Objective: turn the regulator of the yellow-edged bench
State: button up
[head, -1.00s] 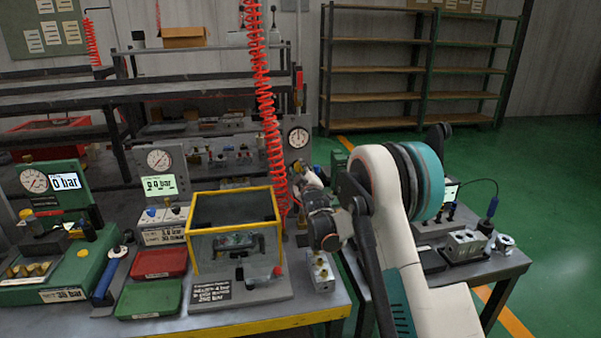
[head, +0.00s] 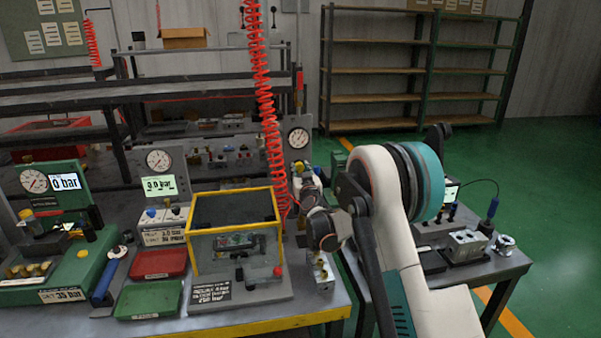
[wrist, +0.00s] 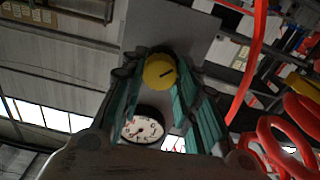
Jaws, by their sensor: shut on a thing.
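The regulator's yellow knob (wrist: 160,71), with a dark line across its face, is between my gripper's fingers in the wrist view. My gripper (wrist: 158,85) is shut on it, with a green-padded finger on each side. A white round gauge (wrist: 142,129) lies just below the knob in that view. In the head view the yellow knob (head: 299,167) shows small below the grey panel's gauge (head: 298,138), and my gripper (head: 304,180) is there, partly hidden by my arm. The yellow-edged bench (head: 245,325) is in front.
A clear, yellow-framed box (head: 235,192) stands on the bench, with a red-tipped lever at its front. A red coiled hose (head: 264,90) hangs close beside my gripper. Red (head: 158,264) and green (head: 149,299) trays and a green gauge unit (head: 75,268) are to the left.

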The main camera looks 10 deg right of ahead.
jog(key=shift+f+m, duration=0.1)
jog(key=shift+m, duration=0.2)
jog(key=o, duration=1.1)
jog(key=s, duration=1.2)
jog(key=shift+a+f, duration=0.1)
jog(key=shift+a, duration=0.05)
